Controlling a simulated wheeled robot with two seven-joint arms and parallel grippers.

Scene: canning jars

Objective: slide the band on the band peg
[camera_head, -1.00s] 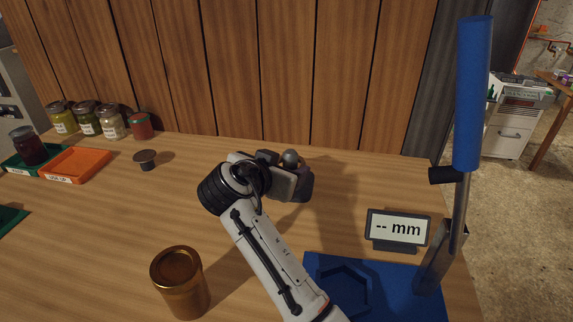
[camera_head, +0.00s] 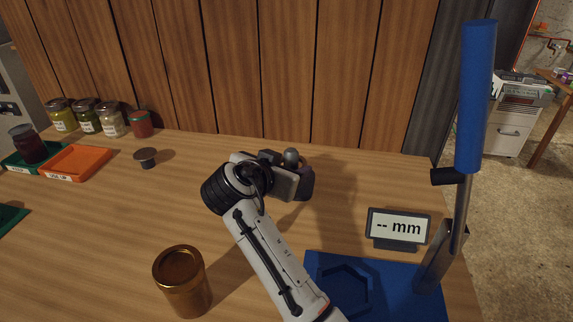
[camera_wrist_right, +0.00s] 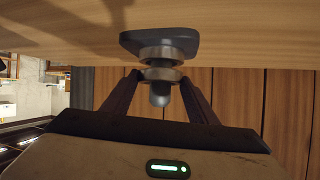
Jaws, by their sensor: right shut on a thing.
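The band peg (camera_head: 291,156) stands on the table in front of the wood wall, with its rounded grey tip showing above my right gripper (camera_head: 285,173). In the right wrist view the picture is upside down: the peg (camera_wrist_right: 160,97) points down from its dark base (camera_wrist_right: 190,45). A grey metal band (camera_wrist_right: 161,74) circles the peg between the fingertips of my right gripper (camera_wrist_right: 160,78), which is shut on it. A second ring-like part (camera_wrist_right: 161,53) lies between the band and the base; I cannot tell whether it is a collar or another band. My left gripper is not in view.
An amber jar (camera_head: 182,283) stands at the front. A small dark knob-like piece (camera_head: 146,157), an orange tray (camera_head: 76,163) and several filled jars (camera_head: 112,122) are at the left. A blue lever press (camera_head: 470,110) and a display (camera_head: 398,228) reading "-- mm" are at the right.

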